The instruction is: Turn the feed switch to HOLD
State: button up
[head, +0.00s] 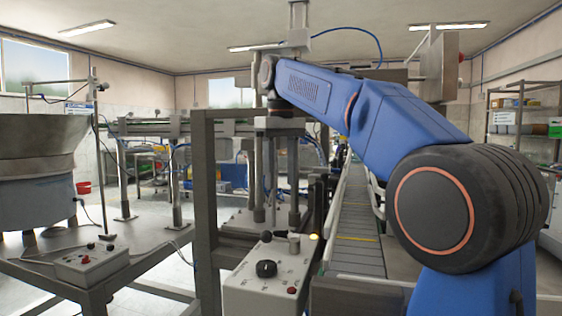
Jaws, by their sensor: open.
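A black rotary knob (266,268) sits on the sloped face of a pale grey control box (245,292) at the bottom centre, with a red button (291,290) beside it. A second, smaller control box (92,264) with small controls stands on the bowl feeder's table at the left. No lettering is legible, so I cannot tell which control is the feed switch or its setting. My blue arm reaches up and left, and its wrist bends down. My gripper (281,124) is open, well above the front box; its fingers are hard to separate from the machine posts behind.
A conveyor (356,215) runs back at the right. The feeder bowl (40,135) fills the far left.

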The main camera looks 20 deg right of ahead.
jog(key=shift+r, duration=1.9)
